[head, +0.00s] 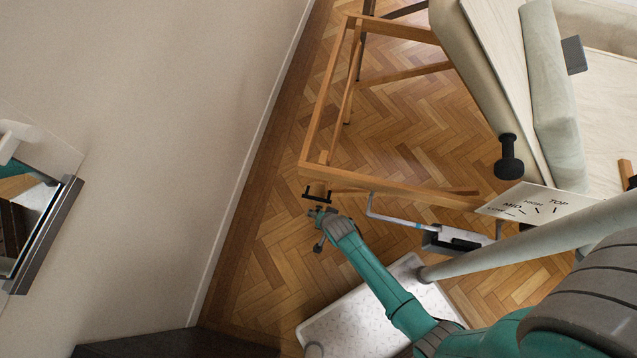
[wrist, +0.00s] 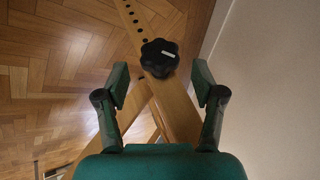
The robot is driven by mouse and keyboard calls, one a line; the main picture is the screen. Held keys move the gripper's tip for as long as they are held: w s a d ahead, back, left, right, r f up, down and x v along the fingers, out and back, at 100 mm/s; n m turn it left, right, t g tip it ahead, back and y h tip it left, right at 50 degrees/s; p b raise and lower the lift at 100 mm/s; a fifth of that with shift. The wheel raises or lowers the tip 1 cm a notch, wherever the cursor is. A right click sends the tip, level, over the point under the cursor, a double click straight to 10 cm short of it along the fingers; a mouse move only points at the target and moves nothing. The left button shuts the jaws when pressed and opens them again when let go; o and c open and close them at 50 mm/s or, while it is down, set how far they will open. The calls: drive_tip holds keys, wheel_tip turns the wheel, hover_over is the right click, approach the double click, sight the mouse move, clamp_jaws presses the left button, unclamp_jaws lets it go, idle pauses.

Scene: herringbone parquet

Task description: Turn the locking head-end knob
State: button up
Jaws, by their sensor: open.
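A black lobed knob (wrist: 160,58) with a small white mark sits on a wooden leg (wrist: 132,18) that has a row of dark holes. My gripper (wrist: 160,80) is open, its two fingers apart on the left and right, with the knob ahead between them and not touched. In the head view my gripper (head: 320,228) is low beside the near end of the wooden frame (head: 385,184). The knob cannot be made out clearly there. A second black knob (head: 508,158) stands on the side of the padded table (head: 475,65).
A grey bar crosses near my arm.

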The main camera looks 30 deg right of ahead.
drive_tip(key=shift+x, duration=1.6)
drive_tip(key=c, duration=1.1)
drive_tip(key=shift+c, duration=0.2)
drive_tip(key=shift+w+a, duration=0.1)
drive_tip(key=g+h, duration=0.1)
drive_tip(key=n+g+h, duration=0.1)
drive_tip(key=g+h, duration=0.1)
drive_tip(key=shift+w+a+g, duration=0.2)
drive_tip(key=shift+w+g, duration=0.05)
drive_tip(key=shift+g, duration=0.05)
drive_tip(key=shift+n+g+h, duration=0.3)
drive_tip(key=shift+g+h, duration=0.6)
drive_tip(key=shift+h, duration=0.3)
drive_tip(key=shift+g+h, duration=0.7)
drive_tip(key=shift+h, duration=0.1)
drive_tip(key=shift+a+f+n+g+h, duration=0.15)
drive_tip(key=shift+n+g+h, duration=0.35)
drive_tip(key=shift+g+h, duration=0.25)
